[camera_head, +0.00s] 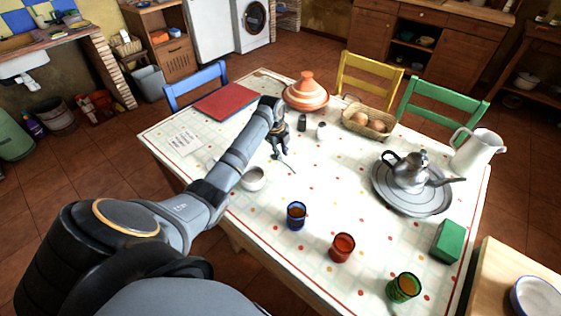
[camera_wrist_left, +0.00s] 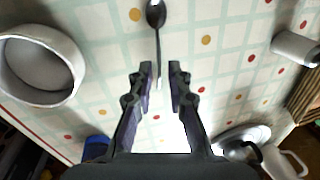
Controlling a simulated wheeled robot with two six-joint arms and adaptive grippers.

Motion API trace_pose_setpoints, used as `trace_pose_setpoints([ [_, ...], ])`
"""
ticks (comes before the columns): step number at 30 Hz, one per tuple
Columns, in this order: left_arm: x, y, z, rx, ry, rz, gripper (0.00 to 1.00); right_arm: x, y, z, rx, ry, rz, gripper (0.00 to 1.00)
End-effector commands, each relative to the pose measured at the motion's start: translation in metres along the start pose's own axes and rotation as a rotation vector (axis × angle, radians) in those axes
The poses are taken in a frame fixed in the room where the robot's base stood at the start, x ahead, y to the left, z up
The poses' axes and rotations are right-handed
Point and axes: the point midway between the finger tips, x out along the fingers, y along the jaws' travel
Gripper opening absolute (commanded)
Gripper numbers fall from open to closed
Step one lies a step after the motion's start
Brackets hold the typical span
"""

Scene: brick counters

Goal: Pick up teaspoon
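The teaspoon (camera_wrist_left: 157,28) is dark and metallic and lies on the checked, dotted tablecloth. In the left wrist view its bowl is at the top and its thin handle runs down toward the gap between my fingertips. In the head view a thin part of it (camera_head: 288,166) shows beside the gripper; the rest is hidden. My left gripper (camera_head: 279,155) points down over the middle of the table. In the wrist view its two fingers (camera_wrist_left: 162,70) are apart, one on each side of the handle's line, with nothing gripped. My right gripper is in neither view.
A white bowl (camera_head: 253,181) stands close to the left gripper. A blue glass (camera_head: 296,218), red glass (camera_head: 342,248) and teapot tray (camera_head: 411,204) stand nearer and right.

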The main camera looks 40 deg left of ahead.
Motion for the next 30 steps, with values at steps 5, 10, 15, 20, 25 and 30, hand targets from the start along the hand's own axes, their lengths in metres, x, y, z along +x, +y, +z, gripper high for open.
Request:
trace_pose_setpoints([
  [5, 0.03, 0.002, -0.005, 0.0, 0.004, 0.004, 0.17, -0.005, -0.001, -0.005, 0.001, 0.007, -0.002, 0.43],
  [10, 0.048, 0.001, -0.004, 0.0, 0.002, 0.001, 0.17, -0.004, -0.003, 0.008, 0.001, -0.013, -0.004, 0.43],
  [15, 0.048, 0.001, -0.004, 0.0, 0.001, 0.001, 0.17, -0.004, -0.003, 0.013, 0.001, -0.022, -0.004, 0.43],
  [20, 0.048, 0.001, -0.004, 0.0, 0.001, 0.001, 0.0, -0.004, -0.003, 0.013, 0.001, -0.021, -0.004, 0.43],
  [25, 0.048, 0.001, -0.004, 0.0, 0.001, 0.001, 0.0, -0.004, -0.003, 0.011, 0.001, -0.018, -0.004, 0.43],
  [30, 0.048, 0.001, -0.004, 0.0, 0.001, 0.001, 0.0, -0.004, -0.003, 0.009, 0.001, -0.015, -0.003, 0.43],
])
